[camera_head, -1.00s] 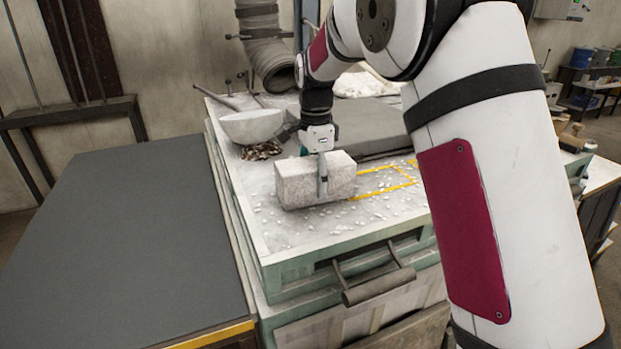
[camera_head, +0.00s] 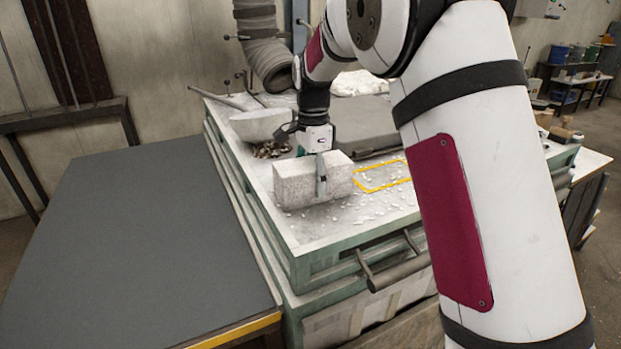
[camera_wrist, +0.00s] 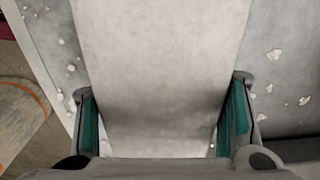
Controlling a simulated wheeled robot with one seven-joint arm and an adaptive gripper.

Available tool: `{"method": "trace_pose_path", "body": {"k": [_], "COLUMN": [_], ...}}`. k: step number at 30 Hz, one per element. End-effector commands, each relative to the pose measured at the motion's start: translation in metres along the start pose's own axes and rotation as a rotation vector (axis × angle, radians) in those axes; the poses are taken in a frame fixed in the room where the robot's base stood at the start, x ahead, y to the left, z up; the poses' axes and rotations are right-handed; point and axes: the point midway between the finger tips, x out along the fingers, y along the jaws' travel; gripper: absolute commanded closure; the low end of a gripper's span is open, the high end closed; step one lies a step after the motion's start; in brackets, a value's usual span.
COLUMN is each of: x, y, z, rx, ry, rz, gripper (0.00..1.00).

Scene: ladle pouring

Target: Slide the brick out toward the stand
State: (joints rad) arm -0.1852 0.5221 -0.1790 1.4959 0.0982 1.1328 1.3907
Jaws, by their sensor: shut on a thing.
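The brick (camera_head: 294,188), a pale speckled block, is on the white-dusted top of the green-framed bench (camera_head: 342,240), near its left edge. My gripper (camera_head: 321,178) reaches down over the brick and is shut on it, with a finger on the front face. In the wrist view the brick (camera_wrist: 155,60) fills the space between two teal-padded fingers (camera_wrist: 160,125). Its underside is hidden, so I cannot tell whether it touches the bench top. I cannot tell for sure which thing is the stand.
A yellow outline (camera_head: 374,191) and white crumbs lie right of the brick. A pale bowl (camera_head: 258,124) and dark scraps (camera_head: 270,150) are behind it. A flat dark grey table (camera_head: 130,240) at left is bare. A handle (camera_head: 398,268) juts from the bench front.

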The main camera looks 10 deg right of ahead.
Motion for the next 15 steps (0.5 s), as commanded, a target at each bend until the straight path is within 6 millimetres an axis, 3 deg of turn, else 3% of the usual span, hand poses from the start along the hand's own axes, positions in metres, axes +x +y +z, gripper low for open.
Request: {"method": "trace_pose_path", "body": {"k": [8,9,12,15], "x": [0.0005,0.0005,0.0005,0.0003], "y": [0.0000,0.0000,0.0000,0.0000], "z": [0.0015,0.0016,0.0013,0.0010], "rx": [-0.002,-0.002,-0.002,-0.002], "ry": [-0.002,-0.002,-0.001,-0.001], "rz": [0.001,0.001,0.001,0.001], "gripper": [0.99,0.31,0.14,0.14]}}
